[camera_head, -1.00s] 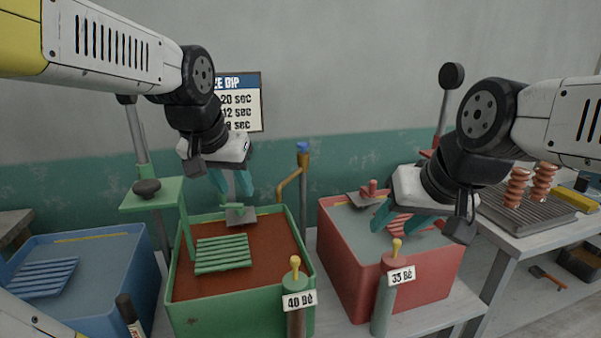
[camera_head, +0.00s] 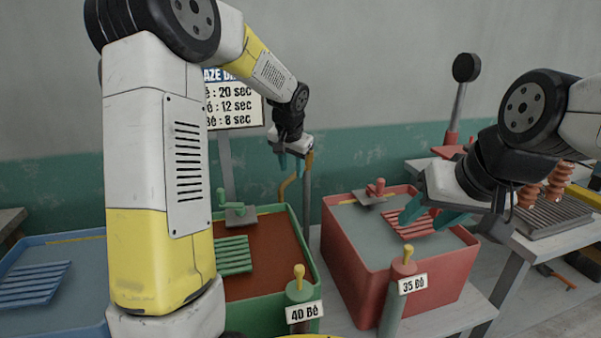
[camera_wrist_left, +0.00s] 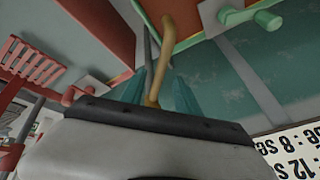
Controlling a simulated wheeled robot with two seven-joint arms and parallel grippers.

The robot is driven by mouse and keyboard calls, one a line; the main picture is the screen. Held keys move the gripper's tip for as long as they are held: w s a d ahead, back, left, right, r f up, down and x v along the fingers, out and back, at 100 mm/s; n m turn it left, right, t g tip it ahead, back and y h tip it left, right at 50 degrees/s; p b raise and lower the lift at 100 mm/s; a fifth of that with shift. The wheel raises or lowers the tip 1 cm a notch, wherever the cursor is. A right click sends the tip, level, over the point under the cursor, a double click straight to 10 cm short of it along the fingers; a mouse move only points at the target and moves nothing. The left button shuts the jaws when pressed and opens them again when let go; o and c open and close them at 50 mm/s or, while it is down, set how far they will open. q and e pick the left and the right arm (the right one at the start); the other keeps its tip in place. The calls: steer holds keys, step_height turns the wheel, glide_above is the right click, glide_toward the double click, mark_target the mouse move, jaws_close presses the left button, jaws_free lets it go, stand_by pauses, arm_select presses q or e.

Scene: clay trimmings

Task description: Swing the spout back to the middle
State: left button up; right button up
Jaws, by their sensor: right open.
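The brass spout (camera_head: 287,187) curves down from an upright post (camera_head: 307,185) between the green and red tubs, its lower end toward the green tub's back right corner. My left gripper (camera_head: 292,164) is at the spout's upper part, in front of the post top, fingers apart. In the left wrist view the spout (camera_wrist_left: 168,38) runs between the two teal fingers (camera_wrist_left: 160,92), with gaps showing; contact cannot be told. My right gripper (camera_head: 430,216) is open and empty above the red tub (camera_head: 350,262).
The green tub (camera_head: 308,250) holds a green rack. The blue tub (camera_head: 85,325) is partly hidden by my left arm. Dip handles with yellow knobs (camera_head: 299,271) stand in front. A bench with springs is at right.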

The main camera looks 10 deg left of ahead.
arm_select(q)
steer(key=shift+x, duration=1.45)
jaws_close()
stand_by(0.3)
